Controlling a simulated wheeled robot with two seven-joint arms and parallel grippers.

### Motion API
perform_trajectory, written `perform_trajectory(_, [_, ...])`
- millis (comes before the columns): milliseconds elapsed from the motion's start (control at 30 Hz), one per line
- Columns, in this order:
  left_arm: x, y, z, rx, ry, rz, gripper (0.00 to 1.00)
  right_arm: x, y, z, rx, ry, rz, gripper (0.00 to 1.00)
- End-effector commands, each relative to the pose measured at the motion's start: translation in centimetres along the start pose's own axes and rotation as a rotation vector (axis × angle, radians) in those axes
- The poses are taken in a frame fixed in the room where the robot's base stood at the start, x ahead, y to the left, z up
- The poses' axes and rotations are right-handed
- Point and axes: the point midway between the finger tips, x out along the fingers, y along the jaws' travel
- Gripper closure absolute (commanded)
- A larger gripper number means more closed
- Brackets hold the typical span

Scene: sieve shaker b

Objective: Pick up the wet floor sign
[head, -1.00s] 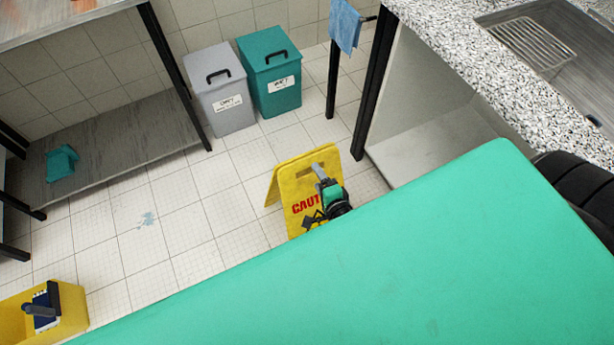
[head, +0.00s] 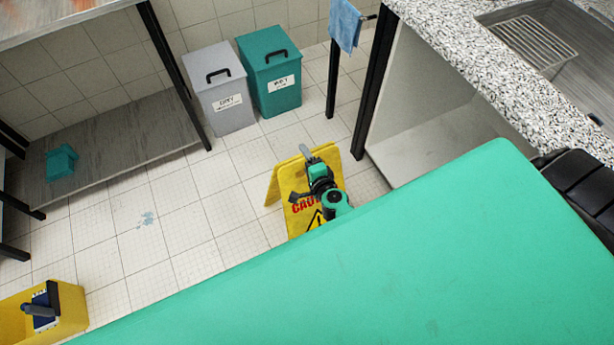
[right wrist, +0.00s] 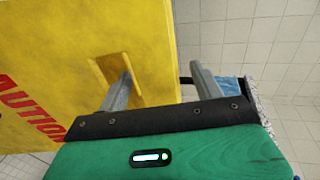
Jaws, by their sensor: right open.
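The yellow wet floor sign (head: 291,182) stands spread on the tiled floor, partly hidden by my right arm and the green surface in front. It fills the left of the right wrist view (right wrist: 50,45), with red lettering and a slot near its top edge. My right gripper (head: 306,152) is at the top of the sign, open. In the right wrist view, one finger of the right gripper (right wrist: 160,78) is at the slot and the other is beyond the top edge, with the edge strip between them. How deep the finger sits is unclear. My left gripper is out of view.
A grey bin (head: 220,95) and a green bin (head: 270,80) stand by the wall. A counter with a sink (head: 560,30) is at right, a blue cloth (head: 345,25) hanging near it. A yellow container (head: 70,305) is lower left. Floor left of the sign is mostly clear.

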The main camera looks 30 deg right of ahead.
Motion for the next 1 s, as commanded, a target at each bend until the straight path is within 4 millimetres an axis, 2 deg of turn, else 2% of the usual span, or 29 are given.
perform_trajectory(67, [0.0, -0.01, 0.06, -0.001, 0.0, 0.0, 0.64, -0.03, 0.01, 0.0, 0.0, 0.0, 0.0, 0.33])
perform_trajectory(100, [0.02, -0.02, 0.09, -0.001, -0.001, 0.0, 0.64, -0.03, 0.0, 0.0, 0.0, 0.0, 0.0, 0.37])
perform_trajectory(400, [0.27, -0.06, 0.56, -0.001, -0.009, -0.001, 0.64, -0.06, 0.03, -0.01, 0.0, 0.0, 0.0, 0.96])
perform_trajectory(433, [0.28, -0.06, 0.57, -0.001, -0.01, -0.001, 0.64, -0.06, 0.03, -0.01, 0.0, 0.0, 0.001, 1.0])
perform_trajectory(1000, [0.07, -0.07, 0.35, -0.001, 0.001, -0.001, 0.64, -0.09, -0.35, -0.02, 0.0, 0.0, -0.002, 1.0])
